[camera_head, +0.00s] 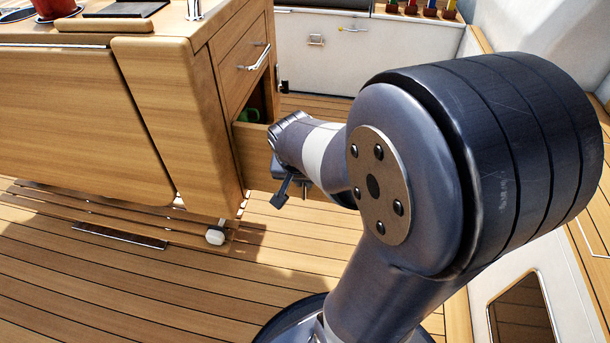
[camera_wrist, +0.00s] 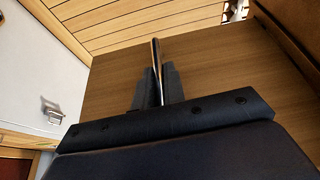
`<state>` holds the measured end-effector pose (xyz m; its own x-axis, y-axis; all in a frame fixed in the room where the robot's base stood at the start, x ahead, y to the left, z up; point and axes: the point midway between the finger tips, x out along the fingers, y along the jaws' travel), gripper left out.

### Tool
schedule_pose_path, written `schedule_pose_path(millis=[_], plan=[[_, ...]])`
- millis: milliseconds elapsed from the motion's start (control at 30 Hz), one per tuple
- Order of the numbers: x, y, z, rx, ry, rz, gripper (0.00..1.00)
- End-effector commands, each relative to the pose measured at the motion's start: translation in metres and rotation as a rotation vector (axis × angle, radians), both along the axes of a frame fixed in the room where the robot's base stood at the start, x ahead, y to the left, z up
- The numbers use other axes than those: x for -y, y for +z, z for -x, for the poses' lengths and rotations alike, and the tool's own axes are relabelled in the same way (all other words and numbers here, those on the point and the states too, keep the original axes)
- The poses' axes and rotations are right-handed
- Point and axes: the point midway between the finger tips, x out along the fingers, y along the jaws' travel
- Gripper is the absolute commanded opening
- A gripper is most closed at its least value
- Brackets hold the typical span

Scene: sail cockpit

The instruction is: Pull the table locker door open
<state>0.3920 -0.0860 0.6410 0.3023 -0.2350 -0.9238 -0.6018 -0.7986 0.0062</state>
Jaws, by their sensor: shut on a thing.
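The table locker door (camera_head: 250,152) is a wooden panel low on the end of the wooden table, under a drawer. It stands out from the table at least partly, with a dark gap above and behind it. A green thing (camera_head: 250,115) shows inside. My gripper (camera_head: 284,188) is in front of the door, partly hidden by my own arm. In the wrist view my gripper (camera_wrist: 160,88) is shut on the thin metal handle (camera_wrist: 156,60), with the wood of the door (camera_wrist: 215,75) behind it. The handle is hidden in the head view.
The drawer (camera_head: 245,60) above is shut and has a metal handle. The table top carries a red pot (camera_head: 57,8) and a dark flat item (camera_head: 125,9). A white locker front (camera_head: 320,50) stands behind. The slatted floor (camera_head: 150,290) to the left is clear.

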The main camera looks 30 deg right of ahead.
Motion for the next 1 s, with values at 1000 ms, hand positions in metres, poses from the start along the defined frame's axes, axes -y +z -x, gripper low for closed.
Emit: schedule_pose_path(millis=[1000], plan=[[-0.0021,0.0026,0.0013,0.0,0.001,0.0,0.33]])
